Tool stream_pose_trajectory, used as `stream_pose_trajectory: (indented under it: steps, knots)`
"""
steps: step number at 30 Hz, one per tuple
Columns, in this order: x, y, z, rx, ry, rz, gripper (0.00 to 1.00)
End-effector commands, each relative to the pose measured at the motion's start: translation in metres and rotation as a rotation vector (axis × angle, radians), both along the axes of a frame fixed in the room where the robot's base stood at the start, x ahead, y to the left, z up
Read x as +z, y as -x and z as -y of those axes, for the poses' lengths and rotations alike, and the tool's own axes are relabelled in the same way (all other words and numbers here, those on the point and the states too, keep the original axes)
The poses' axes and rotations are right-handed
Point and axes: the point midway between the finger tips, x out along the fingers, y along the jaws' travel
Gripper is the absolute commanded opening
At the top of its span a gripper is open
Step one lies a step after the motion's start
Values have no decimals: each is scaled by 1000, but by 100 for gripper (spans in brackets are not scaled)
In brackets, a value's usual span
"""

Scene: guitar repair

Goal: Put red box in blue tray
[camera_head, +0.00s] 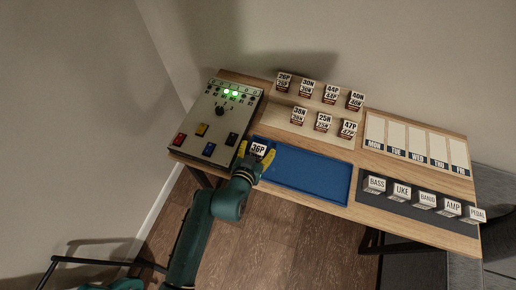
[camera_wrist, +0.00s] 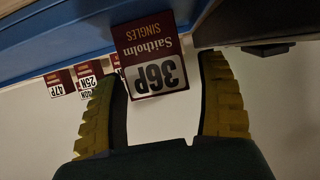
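The box marked 36P, with a dark red Saitholm Singles label (camera_wrist: 149,53), is between my gripper's fingers in the wrist view. The same white-faced 36P box (camera_head: 258,149) shows in the head view at the left end of the blue tray (camera_head: 310,172). My gripper (camera_head: 256,153) has its two yellow fingers on either side of the box. In the wrist view the fingers are apart, with a narrow gap on the box's right and the left finger close to it. The box is tilted relative to the fingers. Its base is hidden, so contact with the tray floor is unclear.
A control panel (camera_head: 217,122) with buttons and green lights lies left of the tray. Similar labelled boxes (camera_head: 323,122) stand on a stepped wooden rack behind. A weekday board (camera_head: 416,142) and a dark strip with labelled blocks (camera_head: 425,201) are at right. The tray's middle and right are empty.

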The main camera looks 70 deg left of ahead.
Motion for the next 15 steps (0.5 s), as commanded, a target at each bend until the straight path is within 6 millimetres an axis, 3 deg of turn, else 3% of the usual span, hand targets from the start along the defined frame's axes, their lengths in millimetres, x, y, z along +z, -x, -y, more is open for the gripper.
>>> stream_pose_trajectory:
  steps: [8, 15]
  knots:
    - [4, 0, 0, 0, -1, 1, 74]
    - [21, 26, 34, 1, 4, -3, 74]
